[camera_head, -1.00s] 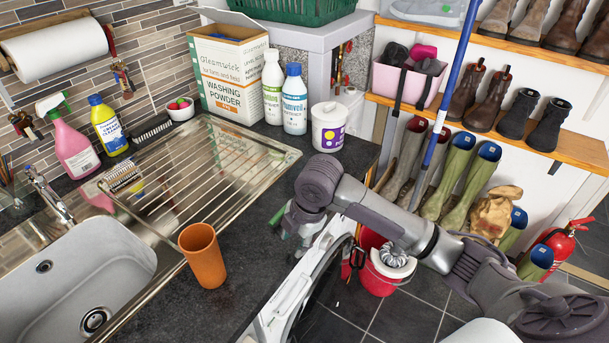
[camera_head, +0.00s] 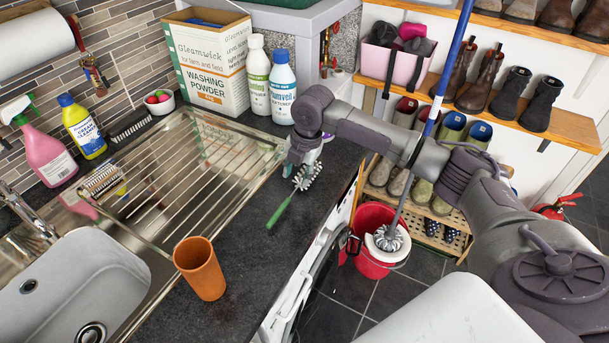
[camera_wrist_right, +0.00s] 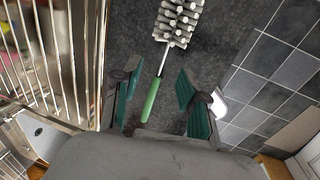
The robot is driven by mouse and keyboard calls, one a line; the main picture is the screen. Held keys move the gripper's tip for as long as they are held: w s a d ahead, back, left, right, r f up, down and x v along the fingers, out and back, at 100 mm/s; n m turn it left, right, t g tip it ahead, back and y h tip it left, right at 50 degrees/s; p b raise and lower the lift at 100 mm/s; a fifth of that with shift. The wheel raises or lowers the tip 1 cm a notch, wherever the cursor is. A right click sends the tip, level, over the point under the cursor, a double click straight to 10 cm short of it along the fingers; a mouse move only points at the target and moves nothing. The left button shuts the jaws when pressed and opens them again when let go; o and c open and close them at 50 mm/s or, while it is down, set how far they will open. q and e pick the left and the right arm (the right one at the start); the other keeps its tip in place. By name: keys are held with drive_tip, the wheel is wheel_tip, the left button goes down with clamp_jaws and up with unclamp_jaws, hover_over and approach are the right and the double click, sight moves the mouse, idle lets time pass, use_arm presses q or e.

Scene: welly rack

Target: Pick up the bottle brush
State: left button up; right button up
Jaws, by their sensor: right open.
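The bottle brush lies on the dark worktop, with white bristles (camera_head: 306,177) and a green handle (camera_head: 280,211) pointing toward the front left. My right gripper (camera_head: 302,163) is over the worktop at the bristle end and partly covers that end in the head view. In the right wrist view the open fingers (camera_wrist_right: 158,88) stand on either side of the brush, with the green handle (camera_wrist_right: 151,98) between them and the bristles (camera_wrist_right: 179,22) farther out. I cannot tell the exact height gap. My left gripper is not in view.
An orange cup (camera_head: 199,268) stands on the worktop to the front left. The steel draining rack (camera_head: 180,165) lies left of the brush. Bottles (camera_head: 283,88) and a washing powder box (camera_head: 208,65) stand behind. The worktop edge and a red bucket (camera_head: 374,262) are to the right.

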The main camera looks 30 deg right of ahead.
sight(297, 187)
drive_tip(key=shift+w+f, duration=0.1)
drive_tip(key=shift+f, duration=0.15)
drive_tip(key=f+p, duration=0.2)
drive_tip(key=f, duration=0.1)
drive_tip(key=shift+d, duration=0.2)
drive_tip(key=shift+w+a+f, duration=0.1)
drive_tip(key=shift+w+f, duration=0.15)
drive_tip(key=shift+f, duration=0.8)
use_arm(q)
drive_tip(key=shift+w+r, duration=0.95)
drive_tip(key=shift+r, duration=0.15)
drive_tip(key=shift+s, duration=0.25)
use_arm(e)
clamp_jaws()
